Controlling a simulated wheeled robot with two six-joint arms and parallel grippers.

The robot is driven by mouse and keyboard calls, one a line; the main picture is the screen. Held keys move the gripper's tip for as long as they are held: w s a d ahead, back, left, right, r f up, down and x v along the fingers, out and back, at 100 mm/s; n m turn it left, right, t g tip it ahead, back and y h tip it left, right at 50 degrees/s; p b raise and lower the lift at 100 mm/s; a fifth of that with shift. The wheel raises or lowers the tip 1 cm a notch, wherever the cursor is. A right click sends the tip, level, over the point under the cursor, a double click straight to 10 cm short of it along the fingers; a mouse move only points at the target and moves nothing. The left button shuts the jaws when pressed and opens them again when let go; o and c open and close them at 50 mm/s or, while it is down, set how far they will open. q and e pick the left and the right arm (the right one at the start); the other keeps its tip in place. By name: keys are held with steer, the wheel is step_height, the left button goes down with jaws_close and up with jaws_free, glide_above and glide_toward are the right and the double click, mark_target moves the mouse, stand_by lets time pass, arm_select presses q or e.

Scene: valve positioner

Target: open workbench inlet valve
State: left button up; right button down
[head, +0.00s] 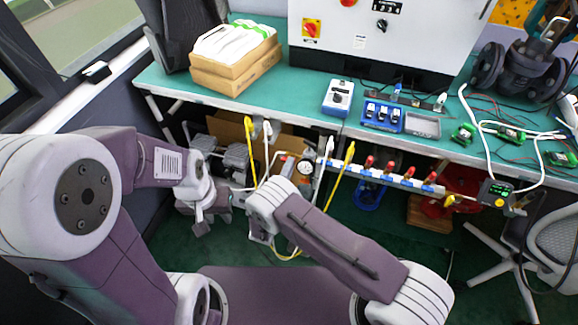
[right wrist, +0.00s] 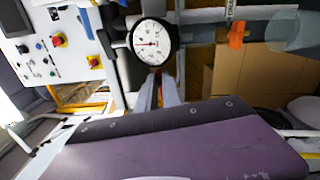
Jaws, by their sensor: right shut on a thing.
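The pressure gauge (head: 305,167) by the workbench inlet hangs on piping below the bench front, and its round white dial (right wrist: 153,42) is near in the right wrist view. An orange-red part (head: 287,157) shows beside it. My right gripper is at the piping left of the gauge, mostly hidden behind my own wrist in the head view. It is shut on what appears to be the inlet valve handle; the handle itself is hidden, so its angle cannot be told. My left gripper (head: 203,222) hangs low at the left, apart from the piping; its jaw opening is unclear.
The green workbench (head: 290,96) spans above my grippers. A blue-white manifold (head: 380,177) with several red knobs runs to the right of the gauge. Yellow hoses (head: 340,178) hang close by. A compressor-like machine (head: 228,155) stands under the bench near my left gripper.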

steer(key=shift+f+m, duration=0.15)
steer(key=shift+m, duration=0.75)
steer(key=c, duration=1.5)
jaws_free()
steer(key=v, duration=0.9)
steer(key=shift+s+p, duration=0.1)
steer(key=shift+p, duration=0.25)
